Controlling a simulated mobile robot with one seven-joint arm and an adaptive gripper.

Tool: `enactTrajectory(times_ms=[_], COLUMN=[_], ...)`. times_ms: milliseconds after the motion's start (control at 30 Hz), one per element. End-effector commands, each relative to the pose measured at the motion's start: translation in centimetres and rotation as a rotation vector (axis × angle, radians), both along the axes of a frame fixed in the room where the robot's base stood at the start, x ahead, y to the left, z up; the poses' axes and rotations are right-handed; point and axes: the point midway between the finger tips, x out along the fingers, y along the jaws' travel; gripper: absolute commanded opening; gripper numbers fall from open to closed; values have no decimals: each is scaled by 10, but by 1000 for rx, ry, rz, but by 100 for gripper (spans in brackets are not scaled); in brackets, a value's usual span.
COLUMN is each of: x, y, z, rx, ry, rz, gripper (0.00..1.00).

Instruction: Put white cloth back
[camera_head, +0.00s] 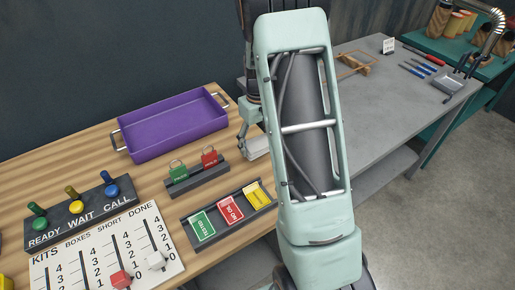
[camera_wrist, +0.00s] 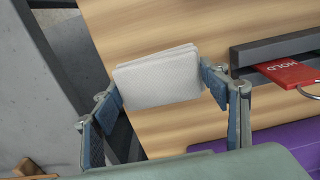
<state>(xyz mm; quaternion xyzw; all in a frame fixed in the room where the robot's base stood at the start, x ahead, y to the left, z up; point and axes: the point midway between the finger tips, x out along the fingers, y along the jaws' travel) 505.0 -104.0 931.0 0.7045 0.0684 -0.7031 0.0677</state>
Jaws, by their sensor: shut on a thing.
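The white cloth (camera_wrist: 157,78) is a small folded pad in the wrist view. My gripper (camera_wrist: 164,88) is shut on it, with one blue-padded finger at each side of the cloth. In the head view the cloth (camera_head: 256,147) shows at the right end of the wooden table, just left of my pale green arm. My gripper (camera_head: 249,136) is partly hidden there by my arm. The cloth is over or close to the wooden top; I cannot tell whether it touches it.
A purple tray (camera_head: 173,137) stands at the back of the wooden table. A rack with green and red padlock tags (camera_head: 197,180) and a card holder (camera_head: 231,215) lie near the gripper. A grey bench (camera_head: 385,95) with tools is at right, past a gap.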

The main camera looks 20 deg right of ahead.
Motion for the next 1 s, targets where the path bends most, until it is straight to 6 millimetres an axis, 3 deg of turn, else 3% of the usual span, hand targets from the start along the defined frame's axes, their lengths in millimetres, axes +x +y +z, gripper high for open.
enactTrajectory(times_ms=[233,600,633,700,800,1000], x=[2,3,3,3,3,3], y=[1,0,0,0,0,0], z=[-32,-38,-38,-37,-37,-36], rx=[-1,-1,-1,-1,-1,-1], ry=[3,0,0,0,0,0], rz=[1,1,1,1,1,1], gripper=[40,40,69,77,86,86])
